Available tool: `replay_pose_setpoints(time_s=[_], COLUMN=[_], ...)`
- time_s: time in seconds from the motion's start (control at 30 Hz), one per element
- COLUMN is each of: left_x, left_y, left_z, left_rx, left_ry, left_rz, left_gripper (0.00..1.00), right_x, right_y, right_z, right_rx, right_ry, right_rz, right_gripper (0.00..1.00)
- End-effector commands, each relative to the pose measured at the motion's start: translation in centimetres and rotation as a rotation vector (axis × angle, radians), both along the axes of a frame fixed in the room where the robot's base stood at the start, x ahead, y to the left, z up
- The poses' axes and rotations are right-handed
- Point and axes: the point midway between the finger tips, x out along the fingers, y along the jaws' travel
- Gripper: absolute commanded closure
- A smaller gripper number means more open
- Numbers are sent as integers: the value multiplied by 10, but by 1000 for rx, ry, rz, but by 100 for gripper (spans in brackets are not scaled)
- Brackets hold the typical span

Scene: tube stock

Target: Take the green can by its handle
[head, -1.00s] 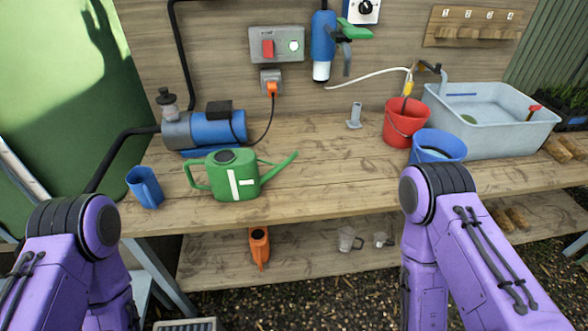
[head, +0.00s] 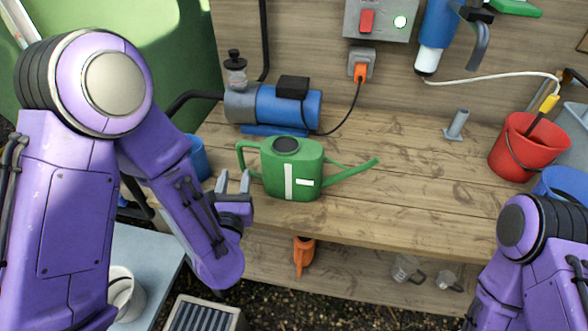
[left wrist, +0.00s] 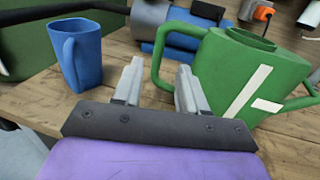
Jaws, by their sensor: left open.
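The green can (head: 290,172), a watering can with white tape marks, stands upright on the wooden bench. Its handle loops out on the left and its spout points right. In the left wrist view the can (left wrist: 235,75) is at the right, with its handle (left wrist: 161,65) just beyond my fingertips. My left gripper (head: 233,181) is open and empty, low in front of the handle at the bench's front edge. It also shows in the left wrist view (left wrist: 160,78), its two fingers apart. My right arm shows at the lower right, but its gripper is out of view.
A blue jug (left wrist: 78,55) stands left of my left gripper on the bench (head: 400,190). A blue pump (head: 285,107) stands behind the can. A red bucket (head: 525,150) is at the right. The bench between spout and bucket is mostly clear.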

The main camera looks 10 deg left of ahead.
Motion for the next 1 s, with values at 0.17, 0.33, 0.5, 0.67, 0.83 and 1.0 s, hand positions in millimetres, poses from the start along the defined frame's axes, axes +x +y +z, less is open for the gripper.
replay_pose_setpoints(time_s=[0.17,0.33,0.5,0.67,0.83,1.0], left_x=[29,47,77,87,87,87], left_y=[7,12,21,25,25,25], left_z=[1,5,9,6,5,5], left_rx=[1,4,4,3,3,3], left_ry=[2,4,5,7,7,7], left_rz=[-1,0,1,2,2,2], left_gripper=[58,58,58,58,62,100], right_x=[-1,0,0,0,0,0], right_y=[0,0,0,0,0,0], right_z=[-9,0,12,13,12,12], right_rx=[0,0,0,0,0,0], right_ry=[1,0,0,0,0,0], right_rz=[0,0,0,0,0,0], right_gripper=[57,57,57,57,57,57])
